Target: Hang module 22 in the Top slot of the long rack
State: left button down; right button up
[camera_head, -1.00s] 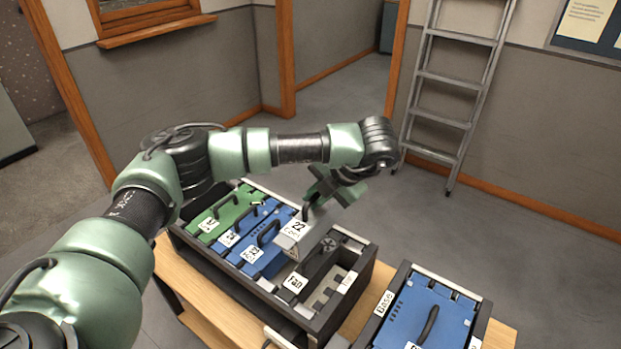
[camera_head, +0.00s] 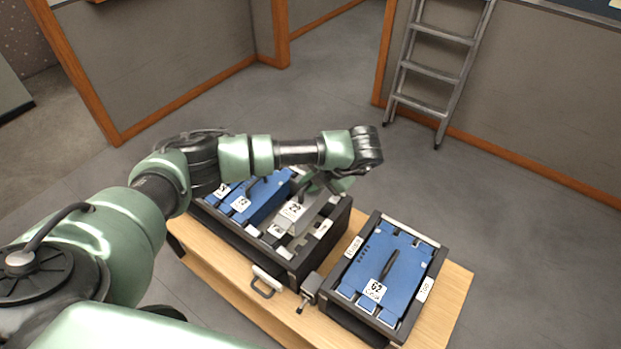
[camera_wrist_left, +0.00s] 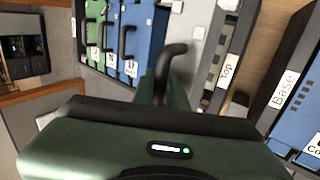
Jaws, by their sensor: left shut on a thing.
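Module 22 (camera_head: 308,219) is a pale grey block with a white "22" label, at the right part of the long rack (camera_head: 244,242). It looks upright, low over or partly in the rack; I cannot tell whether it is seated. My left gripper (camera_head: 326,184) is shut on its handle, partly hidden behind my wrist. In the left wrist view the dark handle (camera_wrist_left: 165,70) rises from between the jaws. The "Top" label (camera_wrist_left: 228,70) sits on the rack edge beside the module. My right gripper is not in view.
Blue modules (camera_head: 262,197) fill the rack's left part; a green one (camera_wrist_left: 95,35) shows in the wrist view. A second, shorter rack (camera_head: 336,298) with a blue module (camera_head: 390,270) stands close on the right. A ladder (camera_head: 440,70) leans at the back wall.

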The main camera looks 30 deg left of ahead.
aim_at(312, 193)
pick_arm(q)
jog(key=shift+f+b, duration=0.5)
jog(key=shift+f, duration=0.4)
jog(key=shift+f+b, duration=0.75)
jog(key=shift+f, duration=0.65)
notch_tip(312, 193, down, 6)
jog(key=b, duration=0.6)
jog(key=shift+f, duration=0.15)
jog(key=shift+f+b, duration=1.15)
jog(key=shift+f, duration=0.15)
jog(key=c, duration=1.4)
grip_release()
jog(key=shift+o, duration=0.3)
jog(key=shift+s+d, duration=0.1)
jog(key=shift+s, duration=0.05)
jog(key=shift+f, duration=0.1)
